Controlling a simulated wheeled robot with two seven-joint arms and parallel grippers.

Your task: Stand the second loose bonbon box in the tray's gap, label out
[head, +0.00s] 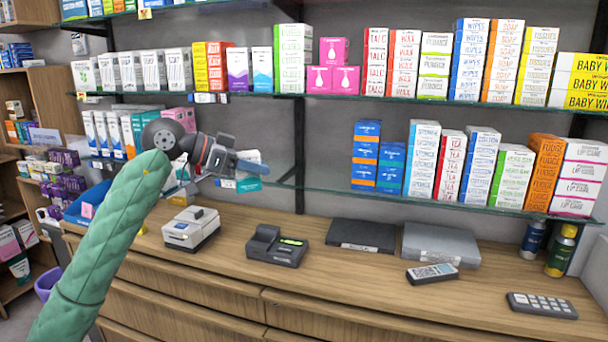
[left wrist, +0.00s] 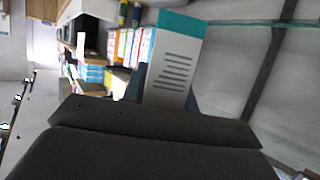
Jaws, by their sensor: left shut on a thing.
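My left gripper (head: 248,166) is shut on a white and teal box (head: 249,184), in front of the lower shelf near its left part. Its dark fingers hide much of the box in the head view. In the left wrist view the box (left wrist: 171,62) stands out beyond the dark gripper body, with a white face, dark printed lines and a teal end. I cannot read a bonbon label on it. A blue tray-like bin (head: 86,207) is at the left end of the counter, partly behind my arm; I cannot tell whether it has a gap. My right gripper is not in view.
A lower glass shelf (head: 325,190) carries box stacks at left and right, with a bare stretch between. A white device (head: 191,229), a black card terminal (head: 276,246), a dark flat case (head: 361,235) and a grey one (head: 440,244) occupy the wooden counter.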

